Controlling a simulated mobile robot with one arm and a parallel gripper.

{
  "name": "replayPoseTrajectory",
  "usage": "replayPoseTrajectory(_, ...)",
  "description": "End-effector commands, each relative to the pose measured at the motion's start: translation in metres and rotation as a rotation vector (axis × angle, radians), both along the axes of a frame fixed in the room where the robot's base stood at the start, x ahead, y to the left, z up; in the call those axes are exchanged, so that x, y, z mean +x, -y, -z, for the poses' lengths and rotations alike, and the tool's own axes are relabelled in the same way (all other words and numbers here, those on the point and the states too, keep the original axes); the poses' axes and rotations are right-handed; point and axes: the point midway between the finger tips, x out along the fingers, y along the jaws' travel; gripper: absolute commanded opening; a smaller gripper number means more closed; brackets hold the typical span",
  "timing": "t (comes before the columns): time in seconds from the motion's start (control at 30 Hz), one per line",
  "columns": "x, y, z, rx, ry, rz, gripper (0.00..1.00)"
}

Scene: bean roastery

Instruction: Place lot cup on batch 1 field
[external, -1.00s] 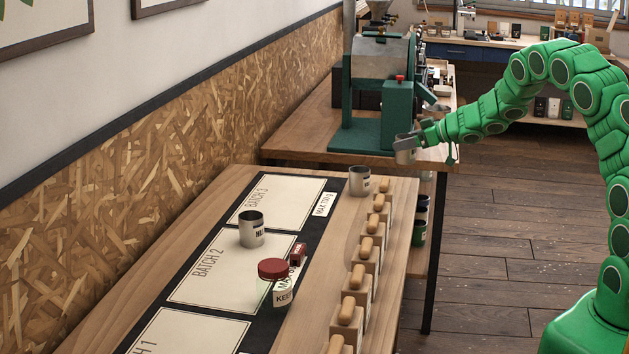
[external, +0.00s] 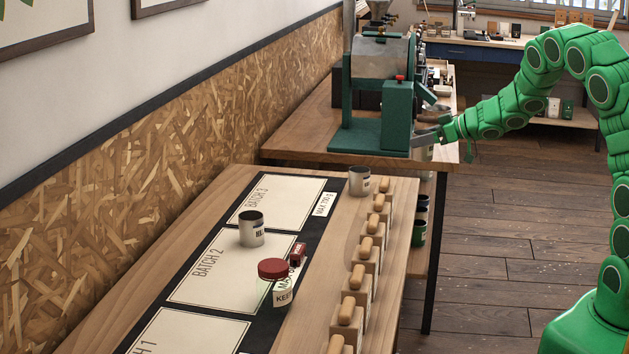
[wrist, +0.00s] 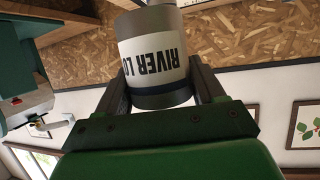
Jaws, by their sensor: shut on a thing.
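My gripper (external: 427,138) is shut on a metal cup with a white label reading "RIVER LO…" (wrist: 155,58), the lot cup. In the wrist view the cup sits between the two fingers. In the external view the cup (external: 424,154) hangs in the air near the right end of the roaster table, mostly hidden by the gripper. The batch 1 field (external: 190,335) is a cream panel at the bottom of the near table, cut off by the picture edge. No object shows on its visible part. My gripper is far behind it and to the right.
A metal cup (external: 251,230) and a red-lidded jar (external: 275,285) stand around the batch 2 field (external: 190,290). Another cup (external: 359,182) stands at the table's far end. Several wooden-handled blocks (external: 354,292) line the right edge. The green roaster (external: 397,115) stands close to my gripper.

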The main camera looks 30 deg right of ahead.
Motion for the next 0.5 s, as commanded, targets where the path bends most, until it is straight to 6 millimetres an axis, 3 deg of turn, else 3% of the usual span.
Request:
replayPoseTrajectory(0.13, 0.005, -0.011, -0.002, 0.0, 0.001, -0.022, 0.34)
replayPoseTrajectory(0.27, 0.017, -0.044, -0.006, -0.001, 0.005, -0.087, 0.34)
replayPoseTrajectory(0.5, 0.037, -0.138, -0.011, -0.001, 0.004, -0.273, 0.34)
